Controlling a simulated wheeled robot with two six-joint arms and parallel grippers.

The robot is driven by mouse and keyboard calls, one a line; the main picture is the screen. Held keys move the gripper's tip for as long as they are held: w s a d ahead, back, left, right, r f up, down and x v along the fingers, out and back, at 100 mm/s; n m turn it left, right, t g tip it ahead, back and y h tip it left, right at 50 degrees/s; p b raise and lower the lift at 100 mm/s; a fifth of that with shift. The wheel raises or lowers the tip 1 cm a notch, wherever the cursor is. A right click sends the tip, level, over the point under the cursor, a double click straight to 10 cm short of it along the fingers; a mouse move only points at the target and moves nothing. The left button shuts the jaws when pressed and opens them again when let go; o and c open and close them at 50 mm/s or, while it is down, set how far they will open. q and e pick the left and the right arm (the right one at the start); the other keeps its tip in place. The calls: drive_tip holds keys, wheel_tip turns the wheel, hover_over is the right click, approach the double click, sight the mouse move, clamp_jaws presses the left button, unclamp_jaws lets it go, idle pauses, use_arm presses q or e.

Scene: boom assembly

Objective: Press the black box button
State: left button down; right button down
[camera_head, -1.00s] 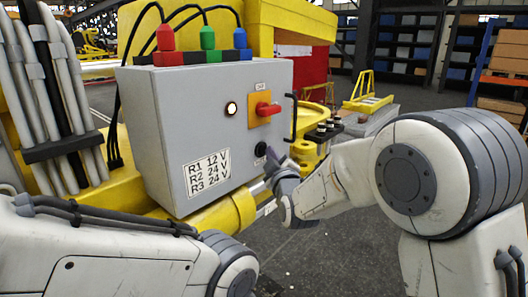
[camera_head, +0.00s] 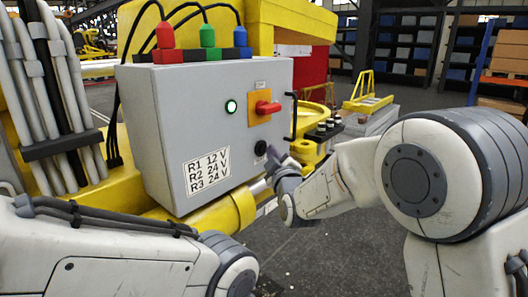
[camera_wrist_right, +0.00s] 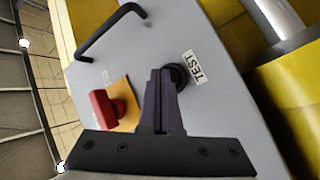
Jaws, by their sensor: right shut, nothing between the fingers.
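The grey control box (camera_head: 225,90) stands in front of me, and its round black button (camera_head: 260,148) is low on the right of the front face. In the right wrist view the black button (camera_wrist_right: 180,76) sits beside a TEST label (camera_wrist_right: 194,68). My right gripper (camera_head: 270,160) is shut and empty, its tips close to the button. In the wrist view its fingertips (camera_wrist_right: 161,73) overlap the button's edge; I cannot tell whether they touch it.
A red rotary switch (camera_head: 267,107) on an orange plate sits above the button, with a black handle (camera_head: 294,115) at the box's right edge. Red, green and blue connectors (camera_head: 207,38) with cables stand on top. A yellow cylinder (camera_head: 232,210) lies below the box.

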drive_tip(key=shift+s+d, duration=0.3)
drive_tip(key=shift+d, duration=0.1)
drive_tip(key=shift+d, duration=0.1)
drive_tip(key=s+d+b, duration=0.1)
drive_tip(key=d, duration=0.1)
drive_tip(key=s+d+b, duration=0.1)
drive_tip(key=s, duration=0.1)
drive_tip(key=shift+d, duration=0.4)
idle(0.4)
